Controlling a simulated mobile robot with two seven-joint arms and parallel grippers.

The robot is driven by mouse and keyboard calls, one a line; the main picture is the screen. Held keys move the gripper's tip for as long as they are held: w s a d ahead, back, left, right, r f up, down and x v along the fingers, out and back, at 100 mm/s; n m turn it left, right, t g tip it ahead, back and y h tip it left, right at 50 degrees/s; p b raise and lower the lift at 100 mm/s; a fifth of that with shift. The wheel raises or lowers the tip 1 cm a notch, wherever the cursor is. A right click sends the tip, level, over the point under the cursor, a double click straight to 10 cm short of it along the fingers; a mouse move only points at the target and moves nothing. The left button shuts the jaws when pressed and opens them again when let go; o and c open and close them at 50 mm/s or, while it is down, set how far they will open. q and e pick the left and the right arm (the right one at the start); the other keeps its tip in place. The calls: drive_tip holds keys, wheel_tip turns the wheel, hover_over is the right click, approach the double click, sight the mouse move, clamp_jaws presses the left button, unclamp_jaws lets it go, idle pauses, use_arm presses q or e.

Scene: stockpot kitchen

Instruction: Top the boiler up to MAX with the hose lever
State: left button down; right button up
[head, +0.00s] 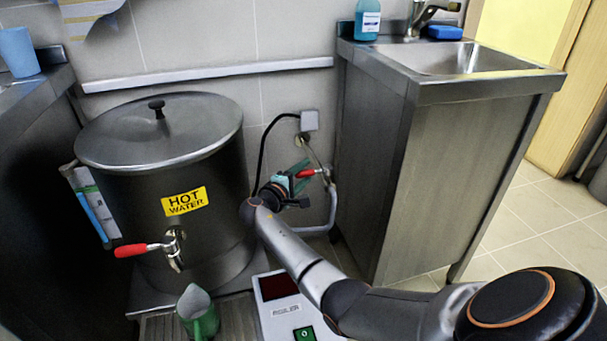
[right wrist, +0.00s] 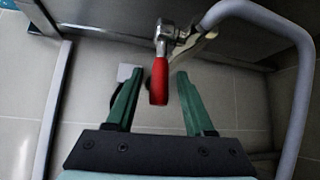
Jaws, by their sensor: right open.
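The steel boiler (head: 205,240) with its yellow hot water label stands at left, lid on. A panel with a blue strip (head: 90,205) is on its left side; I cannot read a MAX mark. The red hose lever (head: 307,173) is at the wall valve, above the grey hose (head: 332,212). My right gripper (head: 292,178) is open beside the lever. In the right wrist view the red lever (right wrist: 159,82) lies between the open green fingers (right wrist: 160,73), with gaps on both sides. My left gripper is not in view.
A red-handled tap (head: 131,250) sticks out of the boiler's front above a green jug (head: 203,318). A white box (head: 290,318) with a dark red display and green switch stands right of it. The steel sink cabinet (head: 375,170) bounds the lever's right side.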

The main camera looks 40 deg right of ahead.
drive_tip(key=p+v, duration=0.4)
drive_tip(key=v, duration=0.8)
drive_tip(key=shift+a+p, duration=0.25)
drive_tip(key=shift+p, duration=0.1)
drive_tip(key=shift+s, duration=0.1)
